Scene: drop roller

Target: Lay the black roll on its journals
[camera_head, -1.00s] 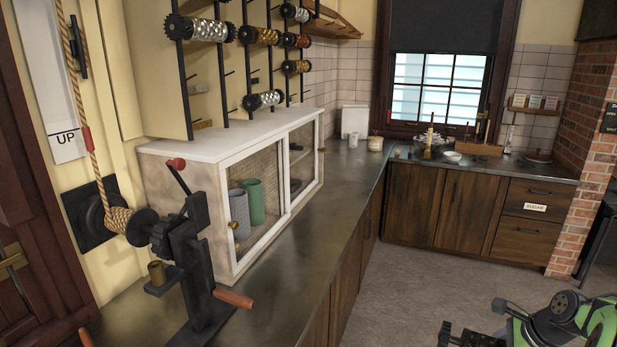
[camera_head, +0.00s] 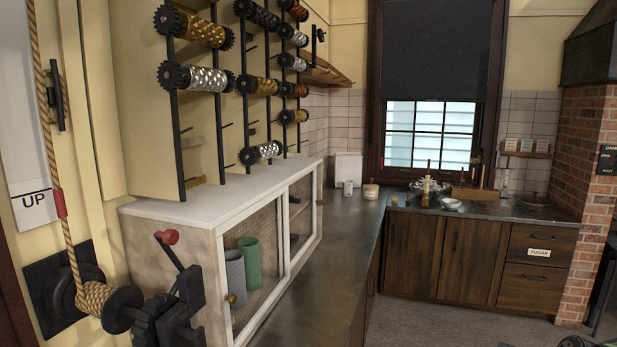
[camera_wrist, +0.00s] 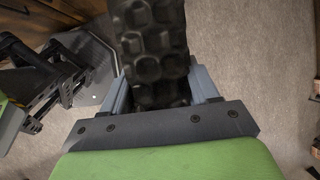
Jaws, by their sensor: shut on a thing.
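In the wrist view the black roll (camera_wrist: 150,40), dark with a pattern of rounded dimples, sits between the two fingers of my gripper (camera_wrist: 160,85). My gripper is shut on it. The roll's upper end runs out of the frame, and its lower end is partly hidden by the gripper body. In the head view a black hand-cranked machine (camera_head: 175,325) stands at the lower left, with a red knob on a lever and dark gears. Its lower part is cut off, and I cannot make out journals on it. The held roll is out of the head view.
Patterned silver and gold rollers (camera_head: 197,77) with black gears hang on a wall rack (camera_head: 218,130). A glass-fronted cabinet (camera_head: 130,235) stands on the dark counter (camera_head: 340,270), holding grey and green rolls. Grey floor is below the wrist.

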